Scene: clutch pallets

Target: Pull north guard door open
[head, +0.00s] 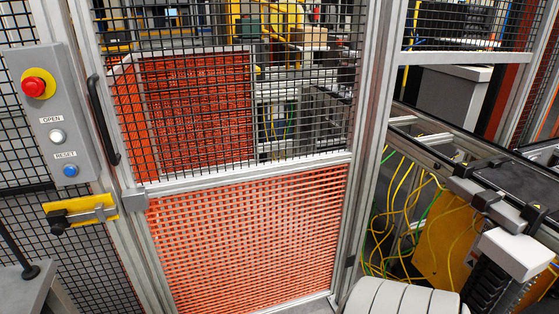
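The guard door (240,183) fills the middle of the head view. It is a grey aluminium frame with black mesh above and an orange-backed mesh panel below, and it appears closed in its frame. A black vertical handle (103,120) is on its left side. A yellow latch (80,212) with a black knob and a metal bolt sits at the left post, below the handle. A grey control box (53,112) beside the handle has a red stop button, a white OPEN button and a blue RESET button. Neither of my grippers is in view.
A conveyor (470,170) runs along the right, with loose yellow and green cables (405,205) hanging beneath it. Fixed mesh fencing (465,25) stands behind it. A grey surface (25,285) juts in at lower left. Orange and yellow equipment shows through the mesh.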

